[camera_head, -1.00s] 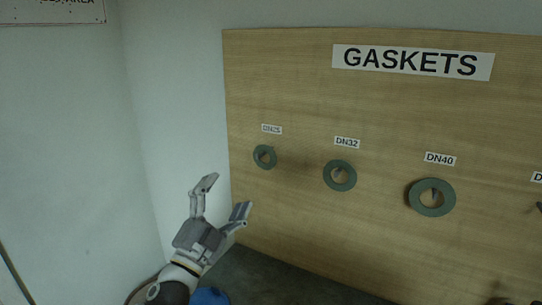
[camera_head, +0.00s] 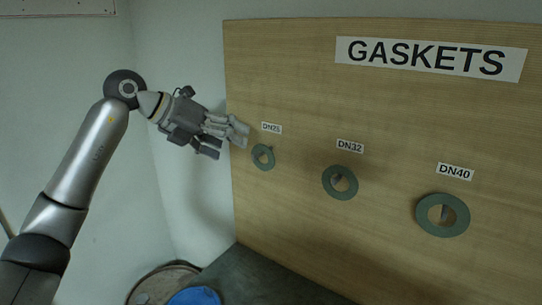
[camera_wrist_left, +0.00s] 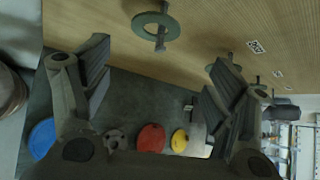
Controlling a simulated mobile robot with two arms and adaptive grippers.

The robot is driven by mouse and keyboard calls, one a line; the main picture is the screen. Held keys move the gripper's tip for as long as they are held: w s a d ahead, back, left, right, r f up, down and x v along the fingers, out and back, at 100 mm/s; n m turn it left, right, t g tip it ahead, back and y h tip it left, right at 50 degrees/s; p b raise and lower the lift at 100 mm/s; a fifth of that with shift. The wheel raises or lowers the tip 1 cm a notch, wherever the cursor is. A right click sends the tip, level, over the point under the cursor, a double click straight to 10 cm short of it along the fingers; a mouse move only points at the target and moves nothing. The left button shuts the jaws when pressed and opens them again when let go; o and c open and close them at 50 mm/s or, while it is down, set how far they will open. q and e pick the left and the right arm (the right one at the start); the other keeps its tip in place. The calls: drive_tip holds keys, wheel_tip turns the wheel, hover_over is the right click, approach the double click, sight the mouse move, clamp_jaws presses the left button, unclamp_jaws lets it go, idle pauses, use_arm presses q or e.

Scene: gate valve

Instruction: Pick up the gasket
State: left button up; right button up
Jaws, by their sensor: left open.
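Three green ring gaskets hang on pegs on a wooden board in the head view: DN25 (camera_head: 254,158), DN32 (camera_head: 330,184) and DN40 (camera_head: 426,218). The task does not say which one. My left gripper (camera_head: 226,142) is open and empty, just left of the DN25 gasket, its upper finger close to that gasket's label. In the left wrist view my open fingers (camera_wrist_left: 158,82) stand wide apart. A gasket ring on its peg (camera_wrist_left: 138,25) shows beyond them at the top, apart from both fingers. My right gripper is not in view.
The board (camera_head: 290,230) carries a GASKETS sign (camera_head: 431,58). A dark surface (camera_head: 270,272) lies below it, with a blue round object (camera_head: 195,296) at the bottom. Red (camera_wrist_left: 151,138) and yellow (camera_wrist_left: 180,141) round objects show in the left wrist view. A white wall is at left.

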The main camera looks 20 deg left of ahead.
sight(255, 157)
use_arm(q)
drive_tip(key=p+x, duration=0.2)
drive_tip(key=x, duration=0.3)
drive_tip(key=shift+w+f, duration=0.2)
drive_tip(key=p+x, duration=0.3)
drive_tip(key=x, duration=0.1)
drive_tip(key=shift+w+f, duration=0.1)
drive_tip(key=shift+f, duration=0.1)
drive_tip(key=shift+w+d+f, duration=0.25)
drive_tip(key=shift+d+f, duration=0.05)
drive_tip(key=shift+f, duration=0.15)
drive_tip(key=shift+c, duration=0.8)
drive_tip(key=c, duration=0.8)
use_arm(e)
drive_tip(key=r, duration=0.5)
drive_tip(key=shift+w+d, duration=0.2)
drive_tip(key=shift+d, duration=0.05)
